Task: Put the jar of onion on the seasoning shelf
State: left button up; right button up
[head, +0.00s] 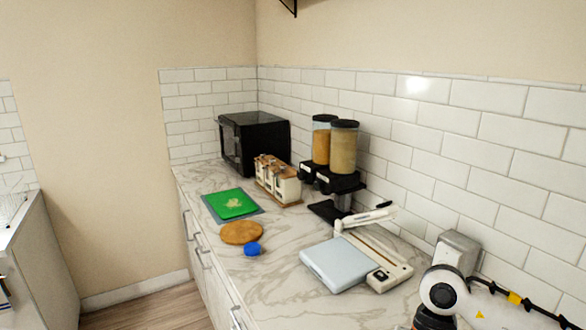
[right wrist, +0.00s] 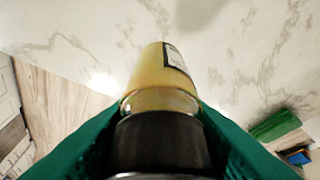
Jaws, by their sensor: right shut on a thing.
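In the right wrist view a jar (right wrist: 158,75) with yellow contents, a dark lid and a partly visible label sits between the green fingers of my right gripper (right wrist: 160,128). The gripper is shut on it at the lid end. The label text is not readable. In the head view my right arm shows at the lower right, but its gripper and the jar are out of frame. A black bracket (head: 289,8) shows at the top edge of the head view; I cannot tell if it belongs to the seasoning shelf. My left gripper is not in view.
The marble counter (head: 215,288) holds a black microwave (head: 262,140), a white rack of containers (head: 284,187), two dispensers (head: 343,150), a green board (head: 231,204), a round wooden board (head: 241,233), a blue object (head: 253,249) and a flat white device (head: 335,264).

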jog(key=n, duration=0.2)
jog(key=s+n+h, duration=0.1)
jog(key=n, duration=0.1)
jog(key=s+f+n+h, duration=0.1)
jog(key=n, duration=0.1)
jog(key=shift+s, duration=0.1)
jog(key=shift+s+a+g, duration=0.1)
jog(key=shift+a+g, duration=0.05)
jog(key=shift+g, duration=0.15)
